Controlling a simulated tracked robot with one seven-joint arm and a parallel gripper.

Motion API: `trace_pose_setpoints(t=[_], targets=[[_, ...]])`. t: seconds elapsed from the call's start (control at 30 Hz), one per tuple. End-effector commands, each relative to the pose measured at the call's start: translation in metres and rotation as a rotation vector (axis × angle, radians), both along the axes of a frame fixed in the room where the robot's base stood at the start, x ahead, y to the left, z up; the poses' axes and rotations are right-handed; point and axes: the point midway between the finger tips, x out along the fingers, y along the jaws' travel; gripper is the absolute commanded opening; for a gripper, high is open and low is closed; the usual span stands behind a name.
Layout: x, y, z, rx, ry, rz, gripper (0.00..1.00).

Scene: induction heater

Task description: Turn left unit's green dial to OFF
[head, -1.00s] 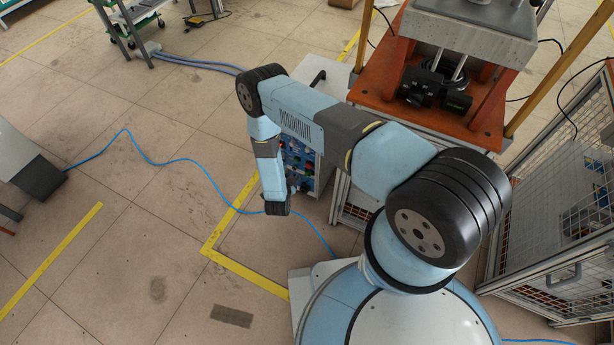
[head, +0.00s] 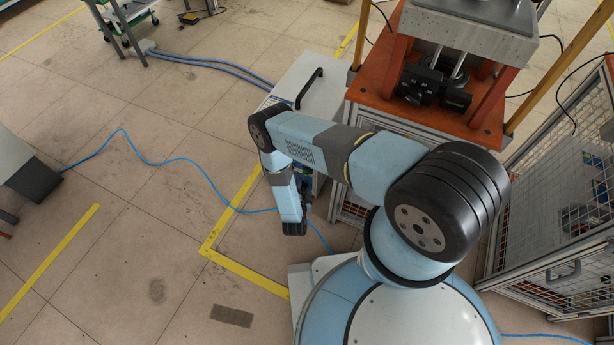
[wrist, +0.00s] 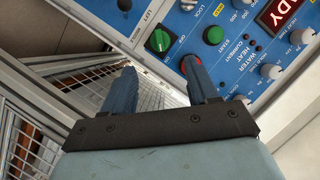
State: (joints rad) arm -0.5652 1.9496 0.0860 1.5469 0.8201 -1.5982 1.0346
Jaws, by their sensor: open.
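The green dial (wrist: 158,41) sits on the blue control panel (wrist: 222,75) in the wrist view, with a pale mark on its face and a small label to its right. My gripper (wrist: 159,66) is open and empty. Its two fingers point at the panel, one tip on each side below the dial, and do not visibly touch it. The right fingertip overlaps a red button (wrist: 184,65), partly hidden. In the head view my gripper (head: 294,228) hangs beside the white cabinet (head: 312,75), and my arm hides most of its panel.
A mesh guard (wrist: 85,85) stands at left. In the head view, an orange-red press frame (head: 440,100) stands right; a blue cable (head: 165,163) crosses open floor.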

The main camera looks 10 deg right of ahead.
Motion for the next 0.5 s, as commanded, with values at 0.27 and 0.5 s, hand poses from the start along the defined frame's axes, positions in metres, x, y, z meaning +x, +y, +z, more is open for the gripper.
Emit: trace_pose_setpoints(t=[0.27, 0.5], targets=[[0.045, -0.014, -0.013, 0.000, -0.002, -0.001, 0.59], [0.068, -0.021, -0.020, 0.000, -0.001, 0.001, 0.59]])
